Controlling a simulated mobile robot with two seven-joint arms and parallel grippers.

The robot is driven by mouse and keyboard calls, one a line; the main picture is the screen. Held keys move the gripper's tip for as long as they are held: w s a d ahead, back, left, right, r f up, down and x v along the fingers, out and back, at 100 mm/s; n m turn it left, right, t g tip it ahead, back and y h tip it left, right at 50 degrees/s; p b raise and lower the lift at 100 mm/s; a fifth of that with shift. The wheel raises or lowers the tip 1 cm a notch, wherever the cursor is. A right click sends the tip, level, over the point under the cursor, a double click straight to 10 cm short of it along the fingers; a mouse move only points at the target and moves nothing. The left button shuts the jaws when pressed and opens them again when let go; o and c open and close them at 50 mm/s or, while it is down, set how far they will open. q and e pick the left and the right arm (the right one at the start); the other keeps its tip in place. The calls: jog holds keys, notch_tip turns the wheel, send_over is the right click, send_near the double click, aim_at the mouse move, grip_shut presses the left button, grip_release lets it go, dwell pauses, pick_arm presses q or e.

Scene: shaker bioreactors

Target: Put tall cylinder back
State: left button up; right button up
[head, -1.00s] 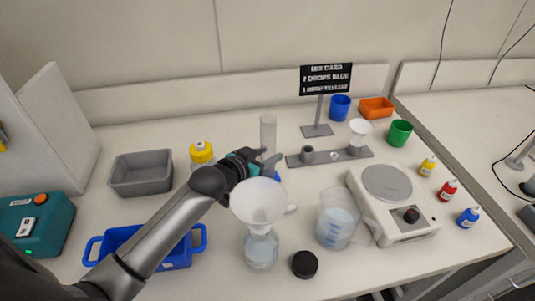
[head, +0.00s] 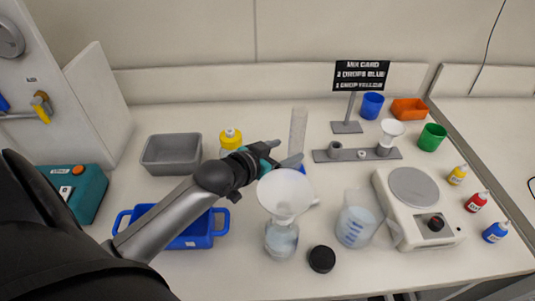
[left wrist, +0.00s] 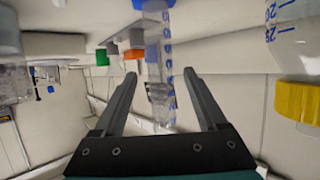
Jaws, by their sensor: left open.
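The tall clear cylinder (head: 298,130) stands upright on the bench with a blue foot, left of the grey holder bar (head: 358,154). My left gripper (head: 288,151) is open at the cylinder's lower part. In the left wrist view the cylinder (left wrist: 160,70) appears upside down, blue foot at the top, between the two spread fingers (left wrist: 159,75). I cannot tell if either finger touches it. The foot is mostly hidden by the gripper in the head view. My right gripper is not in view.
A white funnel (head: 285,192) on a clear bottle (head: 281,240) stands just in front of the gripper. A yellow-capped bottle (head: 230,139), grey tray (head: 172,153) and blue tray (head: 192,240) are left.

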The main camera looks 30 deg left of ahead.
pick_arm(q)
jog(key=v, duration=0.6)
jog(key=shift+s+r+p, duration=0.15)
jog(key=shift+s+p, duration=0.25)
